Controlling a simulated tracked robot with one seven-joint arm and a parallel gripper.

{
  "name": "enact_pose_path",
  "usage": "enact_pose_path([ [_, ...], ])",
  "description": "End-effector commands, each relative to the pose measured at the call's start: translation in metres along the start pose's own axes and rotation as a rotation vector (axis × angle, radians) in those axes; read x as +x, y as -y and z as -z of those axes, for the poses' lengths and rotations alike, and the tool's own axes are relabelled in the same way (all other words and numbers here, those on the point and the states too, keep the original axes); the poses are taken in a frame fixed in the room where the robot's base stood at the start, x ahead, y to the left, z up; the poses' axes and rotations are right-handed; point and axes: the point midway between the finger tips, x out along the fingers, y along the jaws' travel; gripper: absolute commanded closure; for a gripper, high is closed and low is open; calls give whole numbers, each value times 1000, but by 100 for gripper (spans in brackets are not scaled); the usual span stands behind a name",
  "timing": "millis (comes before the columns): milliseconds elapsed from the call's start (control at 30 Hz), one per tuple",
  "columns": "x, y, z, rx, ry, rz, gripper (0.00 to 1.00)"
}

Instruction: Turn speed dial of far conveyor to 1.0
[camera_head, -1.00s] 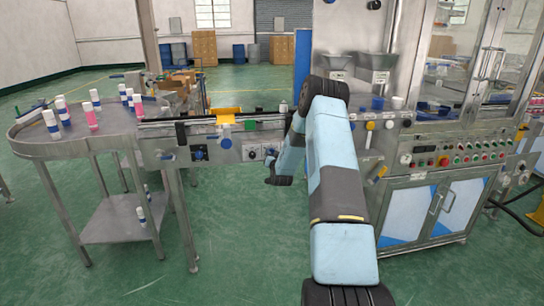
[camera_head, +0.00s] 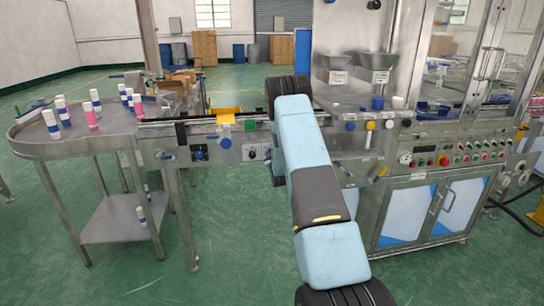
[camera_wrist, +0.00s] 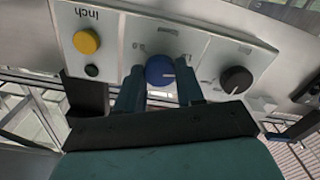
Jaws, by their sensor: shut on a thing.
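In the wrist view, a blue dial (camera_wrist: 160,68) with a white pointer mark sits on a pale panel (camera_wrist: 115,35) with small scale marks around it. My gripper (camera_wrist: 160,84) is shut on this dial, one finger on each side. The pointer mark is near the right finger; I cannot read its exact value. A black knob (camera_wrist: 236,80) is to the right on the panel. A yellow button (camera_wrist: 87,41) is to the left, under an upside-down "inch" label. In the head view, my arm hides the gripper and the dial.
In the head view, the conveyor (camera_head: 222,141) joins a round steel table (camera_head: 100,144) with several small bottles. A steel machine (camera_head: 430,165) with several buttons stands to the right. The green floor (camera_head: 235,245) in front is clear.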

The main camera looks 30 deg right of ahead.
Motion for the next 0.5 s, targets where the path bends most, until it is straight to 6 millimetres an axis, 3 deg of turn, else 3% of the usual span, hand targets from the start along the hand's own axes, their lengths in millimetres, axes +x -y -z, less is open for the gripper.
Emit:
enact_pose_path([
  [500,0,4,0,-311,-1,5,93],
])
